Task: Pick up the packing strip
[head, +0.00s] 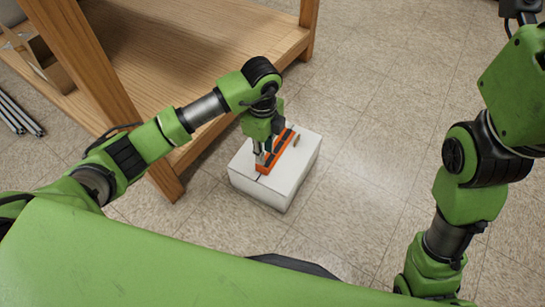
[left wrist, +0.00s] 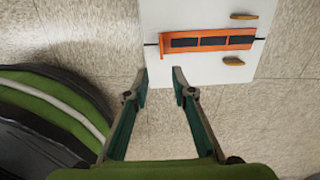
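The packing strip looks like an orange bar (head: 281,147) with dark inset panels, lying flat on a white box. In the left wrist view the orange bar (left wrist: 222,41) lies crosswise ahead of the fingertips, with a thin dark line at each end. My left gripper (head: 265,156) is above the box, by the near-left part of the bar in the head view. In the left wrist view its fingers (left wrist: 162,77) are apart with nothing between them, and the bar is beyond them. My right arm shows at the right, but its gripper is out of view.
The white box (head: 258,188) stands on the tiled floor. Two small brown pieces (left wrist: 244,16) (left wrist: 234,61) lie on its top beside the bar. A wooden shelf unit (head: 150,50) stands close to the left, with a post near the box. Floor to the right is clear.

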